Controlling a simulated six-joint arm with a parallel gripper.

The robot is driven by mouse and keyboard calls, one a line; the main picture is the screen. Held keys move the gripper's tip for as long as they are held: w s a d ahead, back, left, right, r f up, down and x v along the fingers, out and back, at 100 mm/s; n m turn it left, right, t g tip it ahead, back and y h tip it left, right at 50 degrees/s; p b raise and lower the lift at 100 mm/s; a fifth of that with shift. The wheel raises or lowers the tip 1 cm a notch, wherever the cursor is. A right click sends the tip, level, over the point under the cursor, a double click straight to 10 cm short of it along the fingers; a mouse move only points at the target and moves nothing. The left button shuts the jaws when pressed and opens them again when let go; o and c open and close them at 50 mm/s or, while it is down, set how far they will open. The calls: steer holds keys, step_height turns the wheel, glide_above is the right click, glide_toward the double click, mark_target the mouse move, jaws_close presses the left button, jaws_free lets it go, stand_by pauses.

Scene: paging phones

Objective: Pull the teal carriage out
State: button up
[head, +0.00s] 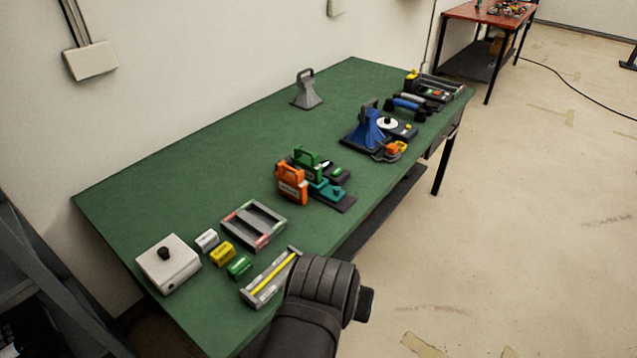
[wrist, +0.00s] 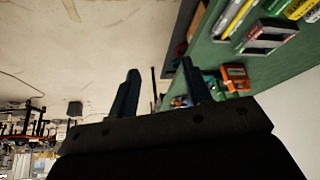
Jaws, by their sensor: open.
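The teal carriage (head: 331,190) sits on a dark rail or base near the front edge of the green table, just right of an orange block with a handle (head: 291,184) and a green block with a handle (head: 306,160). In the wrist view a small teal part, likely the carriage (wrist: 181,101), shows low beside the right finger, partly hidden by my gripper. My gripper (wrist: 160,68) is open and empty, its two dark fingers apart over the floor by the table edge. It is well away from the carriage. In the head view only my dark arm shows, not the fingers.
On the green table (head: 170,195), a white box with a black knob (head: 168,263), a grey tray (head: 253,225) and a yellow-striped rail (head: 270,277) stand at the near left. A blue stand (head: 367,129) is farther right. The back middle of the table is mostly clear.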

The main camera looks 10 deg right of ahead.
steer(key=w+d+r+n+y, duration=0.1)
steer(key=w+d+r+n, duration=0.15)
steer(key=w+r, duration=0.55)
steer(key=n+g+y, duration=0.1)
steer(key=n+y, duration=0.2)
steer(key=n, duration=0.5)
glide_above(337, 188)
steer(key=s+d, duration=0.4)
steer(key=s, duration=0.2)
step_height(337, 188, down, 8)
steer(key=x, duration=1.1)
steer(key=a+x, duration=0.1)
steer(key=x, duration=0.4)
steer(key=shift+s+f, duration=0.15)
